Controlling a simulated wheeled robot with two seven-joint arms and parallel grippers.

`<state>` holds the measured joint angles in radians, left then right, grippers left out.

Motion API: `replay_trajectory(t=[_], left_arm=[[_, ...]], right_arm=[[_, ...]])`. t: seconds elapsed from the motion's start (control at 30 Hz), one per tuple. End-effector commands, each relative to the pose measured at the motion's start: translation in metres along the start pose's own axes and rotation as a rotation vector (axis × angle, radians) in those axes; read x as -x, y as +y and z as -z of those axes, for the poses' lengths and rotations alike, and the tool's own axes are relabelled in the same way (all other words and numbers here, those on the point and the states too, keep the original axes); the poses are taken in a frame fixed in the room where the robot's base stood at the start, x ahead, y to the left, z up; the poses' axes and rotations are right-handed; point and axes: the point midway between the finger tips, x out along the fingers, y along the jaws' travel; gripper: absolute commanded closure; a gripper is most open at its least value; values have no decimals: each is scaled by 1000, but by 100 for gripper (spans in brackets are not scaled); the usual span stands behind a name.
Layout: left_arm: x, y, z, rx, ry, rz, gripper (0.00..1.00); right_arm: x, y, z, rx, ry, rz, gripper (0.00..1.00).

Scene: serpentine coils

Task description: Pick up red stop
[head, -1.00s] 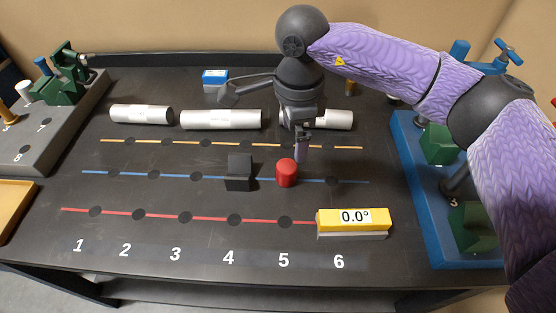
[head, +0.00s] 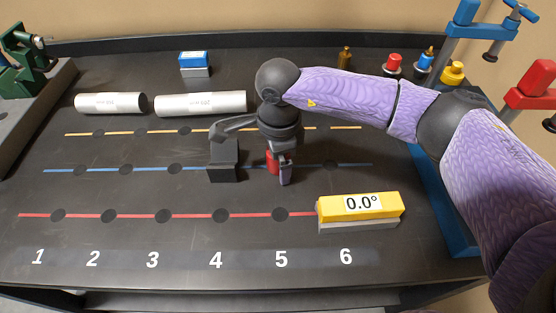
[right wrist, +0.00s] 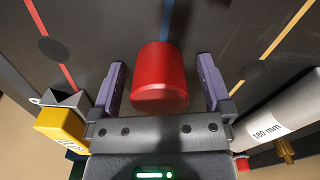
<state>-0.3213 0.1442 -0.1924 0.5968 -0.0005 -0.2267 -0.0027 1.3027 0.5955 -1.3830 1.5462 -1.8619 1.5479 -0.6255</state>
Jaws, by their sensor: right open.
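The red stop (head: 271,162) is a short red cylinder standing on the blue line near column 5, partly hidden behind my right gripper in the head view. In the right wrist view the red stop (right wrist: 159,78) sits between the two open purple fingers, with a gap on each side. My right gripper (right wrist: 162,88) is open around it and not touching it as far as I can see. In the head view my right gripper (head: 284,170) points down at the stop. My left gripper is not in view.
A black block (head: 223,162) stands just left of the stop. A yellow angle gauge reading 0.0° (head: 358,207) lies on the red line at column 6. Silver tubes (head: 201,103) lie behind. A blue rack (head: 459,232) is on the right.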

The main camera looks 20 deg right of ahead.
Motion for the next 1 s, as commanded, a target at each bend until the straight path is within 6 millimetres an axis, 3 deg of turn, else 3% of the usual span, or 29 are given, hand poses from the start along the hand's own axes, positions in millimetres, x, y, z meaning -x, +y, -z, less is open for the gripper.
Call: replay_trajectory(t=[0.07,0.53,0.9,1.0], left_arm=[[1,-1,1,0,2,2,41],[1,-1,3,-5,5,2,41],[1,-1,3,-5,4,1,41],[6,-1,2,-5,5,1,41]], right_arm=[[1,0,0,0,0,1,0],[2,0,0,1,-1,1,97],[3,0,0,1,-1,2,100],[16,-1,0,1,-2,6,100]])
